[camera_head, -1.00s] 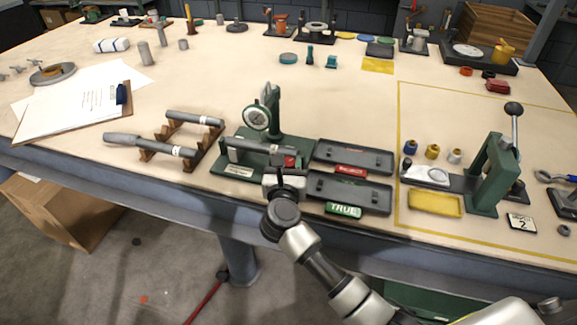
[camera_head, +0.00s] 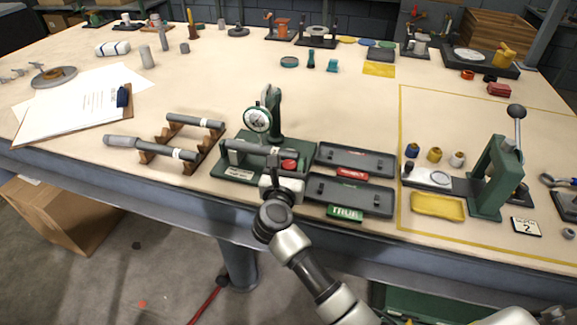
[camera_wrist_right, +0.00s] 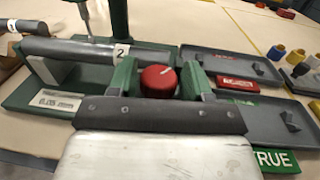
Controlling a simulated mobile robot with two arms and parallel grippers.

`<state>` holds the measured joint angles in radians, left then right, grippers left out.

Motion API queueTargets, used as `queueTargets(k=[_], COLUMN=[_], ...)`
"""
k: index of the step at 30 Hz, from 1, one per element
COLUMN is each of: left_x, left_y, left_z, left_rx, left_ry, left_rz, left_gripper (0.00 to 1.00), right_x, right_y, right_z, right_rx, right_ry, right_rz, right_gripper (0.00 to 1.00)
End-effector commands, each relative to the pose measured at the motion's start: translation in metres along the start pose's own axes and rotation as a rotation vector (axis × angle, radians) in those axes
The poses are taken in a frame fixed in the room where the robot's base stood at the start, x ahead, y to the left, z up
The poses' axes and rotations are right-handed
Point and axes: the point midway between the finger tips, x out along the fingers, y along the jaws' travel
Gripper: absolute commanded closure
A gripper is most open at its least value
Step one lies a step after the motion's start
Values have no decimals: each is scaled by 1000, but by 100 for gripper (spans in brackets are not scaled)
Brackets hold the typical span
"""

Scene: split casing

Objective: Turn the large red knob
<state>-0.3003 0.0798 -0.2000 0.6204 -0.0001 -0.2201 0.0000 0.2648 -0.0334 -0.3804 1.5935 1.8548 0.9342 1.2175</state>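The large red knob (camera_head: 289,164) sits at the right end of the green gauge fixture (camera_head: 232,170), at the bench's front edge. In the right wrist view the round red knob (camera_wrist_right: 158,77) shows a pale line on its face. My right gripper (camera_head: 286,170) is at the knob from the front. Its two green-sided fingers (camera_wrist_right: 160,82) stand apart on either side of the knob, with narrow gaps seeming to show. Firm contact cannot be made out. My left gripper is not in view.
A grey shaft (camera_wrist_right: 85,50) marked 2 lies across the fixture, beneath the dial gauge (camera_head: 257,119). Two dark trays (camera_head: 350,192) lie close on the right. A rack with shafts (camera_head: 160,158) is on the left. A green lever press (camera_head: 493,175) stands further right.

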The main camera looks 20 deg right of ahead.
Motion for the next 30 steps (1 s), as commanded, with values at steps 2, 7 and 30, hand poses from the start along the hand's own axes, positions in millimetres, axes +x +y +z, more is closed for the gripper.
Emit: queueTargets(k=[2,7,30], left_x=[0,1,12], left_y=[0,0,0], left_z=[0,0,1], left_rx=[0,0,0], left_ry=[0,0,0], left_rz=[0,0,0], left_gripper=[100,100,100], right_x=[0,-12,-108], right_y=[0,1,0], right_z=[0,-2,0], right_rx=[1,3,0], right_ry=[0,3,0], right_rz=[1,3,0], right_gripper=[50,50,50])
